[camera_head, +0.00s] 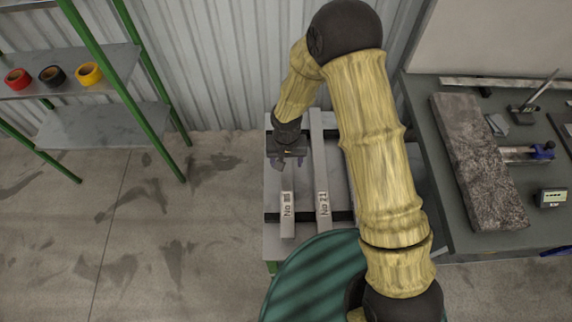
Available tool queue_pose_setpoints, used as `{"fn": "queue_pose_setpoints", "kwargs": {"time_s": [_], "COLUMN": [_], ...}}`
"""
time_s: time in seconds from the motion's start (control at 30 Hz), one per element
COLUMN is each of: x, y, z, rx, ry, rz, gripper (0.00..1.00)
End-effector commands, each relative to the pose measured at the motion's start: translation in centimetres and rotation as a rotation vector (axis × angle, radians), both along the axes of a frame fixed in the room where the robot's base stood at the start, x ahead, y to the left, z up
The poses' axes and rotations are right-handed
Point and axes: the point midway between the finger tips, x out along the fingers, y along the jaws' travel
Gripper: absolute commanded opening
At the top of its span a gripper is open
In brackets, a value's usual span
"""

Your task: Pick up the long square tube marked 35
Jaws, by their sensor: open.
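Two long pale square tubes lie on the runout table (273,240). The left tube (288,222) has a label starting "No"; its number is too small to read surely. The tube to its right (319,165) is marked "No 21". My gripper (287,163) is open and points down over the left tube, at the far side of its label. The gripper hides part of that tube, and I cannot tell whether the fingers touch it. My arm hides the right part of the runout table, so any further tubes there are out of sight.
A dark workbench (455,240) at the right carries a rough slab (478,165) and several tools. A green-framed shelf (105,125) with tape rolls stands at the left. A corrugated wall (215,70) closes the back. The floor (170,250) left of the runout table is clear.

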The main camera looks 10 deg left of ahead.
Motion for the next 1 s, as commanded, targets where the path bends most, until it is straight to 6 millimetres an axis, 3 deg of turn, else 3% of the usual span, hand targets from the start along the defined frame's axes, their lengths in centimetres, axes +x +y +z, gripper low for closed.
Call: {"fn": "queue_pose_setpoints", "kwargs": {"time_s": [0.3, 0.8, 1.0], "x": [0.0, 0.0, 0.0], "y": [0.1, 0.1, 0.1], "z": [-2.7, -2.7, -2.7], "rx": [-0.001, 0.0, 0.0], "ry": [0.001, 0.0, 0.0], "rz": [0.0, 0.0, 0.0], "gripper": [0.62, 0.62, 0.24]}}
